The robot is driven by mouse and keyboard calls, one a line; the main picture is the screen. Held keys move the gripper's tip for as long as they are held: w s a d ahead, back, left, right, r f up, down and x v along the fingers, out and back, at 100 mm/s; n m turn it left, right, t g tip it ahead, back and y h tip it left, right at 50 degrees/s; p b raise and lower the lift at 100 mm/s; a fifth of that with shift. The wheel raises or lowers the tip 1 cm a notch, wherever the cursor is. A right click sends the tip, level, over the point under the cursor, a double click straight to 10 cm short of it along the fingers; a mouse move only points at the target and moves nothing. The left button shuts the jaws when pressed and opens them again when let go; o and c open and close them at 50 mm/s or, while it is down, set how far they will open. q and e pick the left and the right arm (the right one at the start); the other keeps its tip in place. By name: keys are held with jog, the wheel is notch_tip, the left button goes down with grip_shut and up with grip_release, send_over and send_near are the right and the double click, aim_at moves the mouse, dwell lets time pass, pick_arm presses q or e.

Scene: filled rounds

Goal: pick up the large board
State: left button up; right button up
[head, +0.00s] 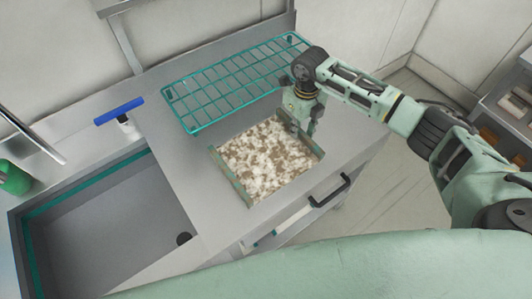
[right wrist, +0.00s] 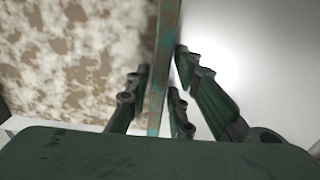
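The large board (head: 262,158) lies flat on the grey counter. It has a mottled white and brown face and raised greenish strips along two sides. My right gripper (head: 296,124) is down at its upper right side. In the right wrist view, my right gripper's fingers (right wrist: 162,82) stand on both sides of the board's side strip (right wrist: 160,70), with narrow gaps showing, so it looks open around the strip. The mottled face (right wrist: 75,50) fills the left of that view. My left gripper is not in view.
A green wire rack (head: 215,88) stands just behind the board. A drawer with a black handle (head: 331,191) is below the counter front. Counter between sink and board is clear.

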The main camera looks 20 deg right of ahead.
grip_shut()
jog(key=shift+r, duration=0.15)
